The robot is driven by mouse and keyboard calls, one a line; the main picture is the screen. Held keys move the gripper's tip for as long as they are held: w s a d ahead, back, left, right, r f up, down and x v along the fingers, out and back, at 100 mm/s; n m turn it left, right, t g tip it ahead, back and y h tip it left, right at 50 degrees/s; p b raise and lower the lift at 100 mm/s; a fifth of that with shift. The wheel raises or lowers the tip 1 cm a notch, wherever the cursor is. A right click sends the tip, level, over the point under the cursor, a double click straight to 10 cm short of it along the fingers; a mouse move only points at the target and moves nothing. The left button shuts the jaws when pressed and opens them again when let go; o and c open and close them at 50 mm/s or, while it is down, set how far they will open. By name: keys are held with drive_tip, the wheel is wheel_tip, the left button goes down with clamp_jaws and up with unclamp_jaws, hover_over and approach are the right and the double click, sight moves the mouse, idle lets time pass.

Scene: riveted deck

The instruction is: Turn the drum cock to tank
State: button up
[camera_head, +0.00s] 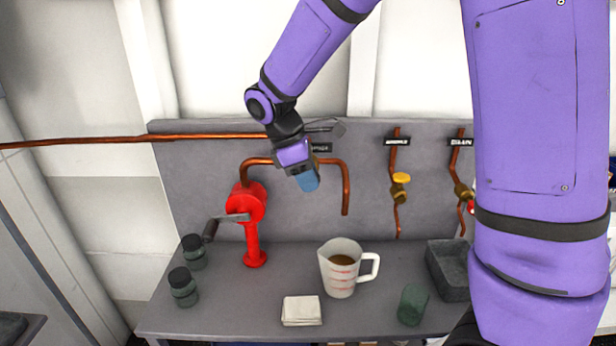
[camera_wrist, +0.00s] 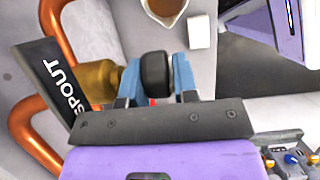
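The drum cock has a brass body (camera_wrist: 98,82) on a copper pipe in the wrist view, with a black handle end (camera_wrist: 155,75) beside it. A dark label reading SPOUT (camera_wrist: 55,80) stands just left of the brass body. My gripper (camera_wrist: 157,80) has its blue fingers on either side of the black handle end, and they appear to touch it. In the head view, my gripper (camera_head: 308,182) is in front of the panel by the copper pipes and hides the cock and most of its label. No tank mark is readable.
A red hand pump (camera_head: 252,225) stands left on the bench. A jug (camera_head: 342,280) of brown liquid stands below the downturned spout pipe (camera_head: 346,190). White cloths (camera_head: 302,310), dark jars (camera_head: 183,286) and a green glass (camera_head: 412,305) are nearby. A yellow-handled valve (camera_head: 400,179) is to the right.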

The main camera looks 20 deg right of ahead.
drive_tip(key=shift+c, duration=1.1)
drive_tip(key=shift+d+t+y, duration=0.1)
drive_tip(key=shift+t+y, duration=0.4)
drive_tip(key=shift+y, duration=0.9)
drive_tip(key=o, duration=0.9)
drive_tip(key=r, duration=0.3)
drive_tip(key=a+r, duration=0.1)
drive_tip(key=r, duration=0.6)
drive_tip(key=shift+w+a+r, duration=0.15)
drive_tip(key=shift+w+r, duration=0.1)
drive_tip(key=shift+r, duration=0.15)
drive_tip(key=s+d+r+m+t, duration=0.1)
drive_tip(key=s+d+m+t, duration=0.1)
drive_tip(key=s+m, duration=0.2)
drive_tip(key=s+d+r+m+t, duration=0.1)
drive_tip(key=s+m, duration=0.4)
drive_tip(key=s, duration=0.6)
drive_tip(key=s+d+r+m+t+y, duration=0.1)
drive_tip(key=s+d+m+t, duration=0.2)
drive_tip(key=s, duration=0.4)
drive_tip(key=shift+s+d+m, duration=0.15)
drive_tip(key=shift+d+m, duration=0.25)
drive_tip(key=shift+d, duration=0.2)
drive_tip(key=shift+s+d+m, duration=0.15)
drive_tip(key=shift+d+m, duration=0.25)
drive_tip(key=shift+d, duration=0.15)
